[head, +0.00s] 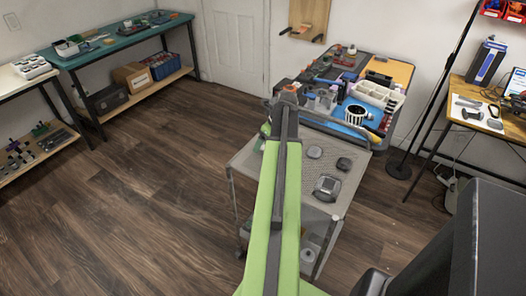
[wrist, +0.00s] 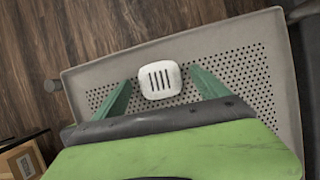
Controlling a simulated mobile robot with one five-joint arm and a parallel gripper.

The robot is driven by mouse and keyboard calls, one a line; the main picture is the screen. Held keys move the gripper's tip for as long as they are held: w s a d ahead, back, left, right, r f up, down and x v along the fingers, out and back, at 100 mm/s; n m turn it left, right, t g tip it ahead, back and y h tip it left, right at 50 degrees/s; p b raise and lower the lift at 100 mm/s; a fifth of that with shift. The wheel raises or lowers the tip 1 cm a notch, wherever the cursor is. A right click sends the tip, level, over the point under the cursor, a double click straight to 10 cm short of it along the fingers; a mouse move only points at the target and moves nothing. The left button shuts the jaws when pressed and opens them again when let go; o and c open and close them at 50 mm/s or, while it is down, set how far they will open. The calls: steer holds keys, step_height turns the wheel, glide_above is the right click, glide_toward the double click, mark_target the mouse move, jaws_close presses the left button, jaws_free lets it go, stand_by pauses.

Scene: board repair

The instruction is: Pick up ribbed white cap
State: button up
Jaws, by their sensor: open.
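The ribbed white cap (wrist: 160,86) lies on the perforated grey cart top (wrist: 232,58). It is a rounded white piece with several dark slots across its face. My gripper (wrist: 159,77) is open, with one green finger to the left of the cap and one to the right. The cap shows between the fingertips, with a gap on each side. I cannot tell how far above the cart top the fingertips are. In the head view my green arm reaches over the cart top (head: 247,160), and I cannot make out the cap there.
A workbench (head: 468,92) is at the right, and open floor (head: 150,200) is at the left.

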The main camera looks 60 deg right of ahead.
steer(key=c, duration=1.4)
steer(key=shift+r+p, duration=0.45)
steer(key=shift+p, duration=0.25)
steer(key=shift+c, duration=0.2)
step_height(320, 180, up, 4)
steer(key=p, duration=0.3)
steer(key=shift+f+p, duration=0.1)
steer(key=shift+p, duration=0.3)
steer(key=s+d+r+p, duration=0.5)
steer(key=s+r+p, duration=0.1)
steer(key=s, duration=0.4)
steer(key=shift+d, duration=0.2)
